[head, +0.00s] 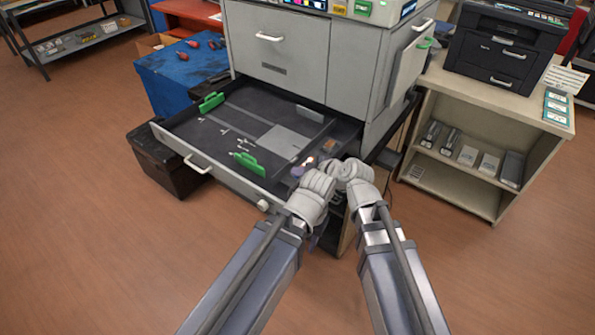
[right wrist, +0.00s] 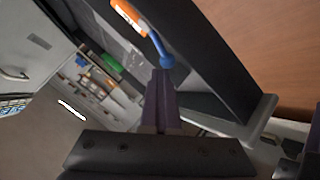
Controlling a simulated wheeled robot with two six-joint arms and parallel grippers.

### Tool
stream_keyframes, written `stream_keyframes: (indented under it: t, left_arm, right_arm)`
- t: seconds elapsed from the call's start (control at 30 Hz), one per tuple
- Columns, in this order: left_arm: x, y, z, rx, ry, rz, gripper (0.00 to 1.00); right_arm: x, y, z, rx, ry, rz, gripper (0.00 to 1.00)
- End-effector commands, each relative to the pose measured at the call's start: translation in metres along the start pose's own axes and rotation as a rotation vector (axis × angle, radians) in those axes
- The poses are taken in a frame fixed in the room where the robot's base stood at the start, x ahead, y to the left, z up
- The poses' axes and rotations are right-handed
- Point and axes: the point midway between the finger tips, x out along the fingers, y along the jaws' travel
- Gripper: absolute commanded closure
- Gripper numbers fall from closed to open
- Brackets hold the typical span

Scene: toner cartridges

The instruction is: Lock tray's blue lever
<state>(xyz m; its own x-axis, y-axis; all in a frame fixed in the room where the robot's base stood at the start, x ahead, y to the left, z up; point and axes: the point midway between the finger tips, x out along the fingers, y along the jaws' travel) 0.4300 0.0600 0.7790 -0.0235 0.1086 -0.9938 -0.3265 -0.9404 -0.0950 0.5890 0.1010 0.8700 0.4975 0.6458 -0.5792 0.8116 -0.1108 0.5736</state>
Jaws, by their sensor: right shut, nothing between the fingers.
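The open tray (head: 172,130) sticks out from the front of the large grey machine. In the right wrist view the blue lever (right wrist: 160,46) has a rounded blue end and lies just beyond my fingertips, beside an orange part (right wrist: 128,16) with a white label. I cannot tell whether fingers and lever touch. My right gripper (right wrist: 163,78) is shut and empty; in the head view it is at the tray's right front corner (head: 302,168). The lever cannot be made out there, near my wrists. My left wrist is beside the right one; its fingers are mostly hidden.
Green guides (head: 249,162) stand in the tray, and a white handle (head: 197,164) is on its front. A blue table (head: 180,72) and a dark box (head: 165,165) are at the left. A shelf cabinet (head: 470,118) with a black printer (head: 505,45) stands at the right. Floor in front is clear.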

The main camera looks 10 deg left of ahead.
Motion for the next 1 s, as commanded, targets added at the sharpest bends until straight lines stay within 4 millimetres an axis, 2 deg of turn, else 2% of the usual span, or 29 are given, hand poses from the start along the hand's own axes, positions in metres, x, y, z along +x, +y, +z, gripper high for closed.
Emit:
stream_keyframes:
  t: [0.27,0.8,1.0]
  left_arm:
    - [-0.013,-0.001,0.001,0.0,0.0,0.0,0.56]
    - [-0.088,-0.008,0.005,-0.001,0.0,0.0,0.56]
    - [-0.101,-0.01,0.006,-0.001,0.0,0.0,0.56]
  right_arm:
    - [-0.008,0.007,-0.007,-0.001,-0.002,0.0,1.0]
    - [-0.052,0.05,-0.052,-0.001,0.0,0.001,1.0]
    - [-0.059,0.058,-0.059,-0.001,0.0,0.001,1.0]
